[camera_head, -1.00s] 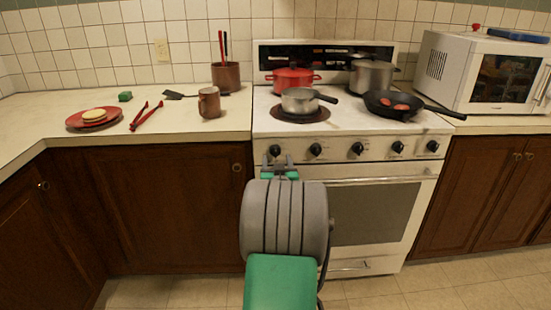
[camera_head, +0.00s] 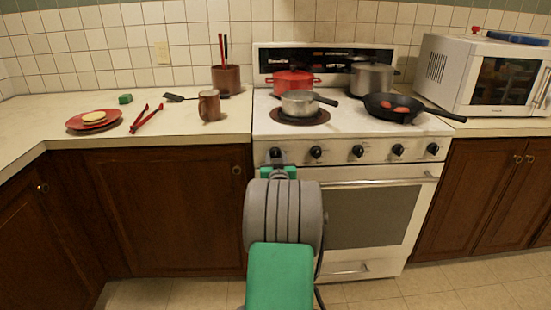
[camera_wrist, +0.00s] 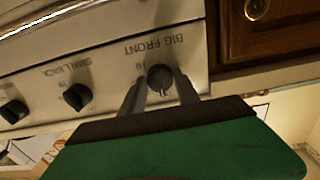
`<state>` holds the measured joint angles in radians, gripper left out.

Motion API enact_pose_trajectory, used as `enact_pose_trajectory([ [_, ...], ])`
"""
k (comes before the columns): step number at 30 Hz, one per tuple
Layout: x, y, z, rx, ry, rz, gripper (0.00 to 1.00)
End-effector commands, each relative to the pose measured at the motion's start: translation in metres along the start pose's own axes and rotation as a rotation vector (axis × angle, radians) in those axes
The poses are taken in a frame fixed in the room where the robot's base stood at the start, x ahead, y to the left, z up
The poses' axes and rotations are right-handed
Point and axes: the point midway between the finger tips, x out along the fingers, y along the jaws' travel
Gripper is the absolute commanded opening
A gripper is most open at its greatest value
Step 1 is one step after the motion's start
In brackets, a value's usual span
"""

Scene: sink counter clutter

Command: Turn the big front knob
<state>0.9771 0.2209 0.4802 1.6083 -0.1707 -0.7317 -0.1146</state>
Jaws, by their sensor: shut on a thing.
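The big front knob (camera_wrist: 160,79) is the black knob under the "BIG FRONT" label in the wrist view, which is upside down. In the head view it is the leftmost knob on the stove's front panel (camera_head: 295,151), mostly hidden behind my gripper (camera_head: 277,158). In the wrist view my gripper (camera_wrist: 160,95) has its two grey fingers on either side of the knob, shut on it. The knob's pointer end shows between the fingers. The stove (camera_head: 410,230) is white, with several black knobs in a row.
The neighbouring knob (camera_wrist: 77,96), labelled as small back, sits close beside the gripper. The oven handle (camera_head: 380,181) runs below the panel. A grey saucepan (camera_head: 299,103) stands on the left front burner, and a black frying pan (camera_head: 388,113) on the right.

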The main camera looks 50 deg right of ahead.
Motion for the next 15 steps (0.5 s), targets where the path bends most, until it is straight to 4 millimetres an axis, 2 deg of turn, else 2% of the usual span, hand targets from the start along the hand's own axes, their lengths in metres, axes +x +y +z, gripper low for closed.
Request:
enact_pose_trajectory([
  [1,-0.0001,0.0003,0.0002,0.0,0.0,0.0,0.18],
  [8,-0.0002,0.0005,0.0003,0.0,-0.001,0.001,0.0],
  [15,-0.0003,0.0006,0.001,0.01,-0.001,0.001,0.0],
])
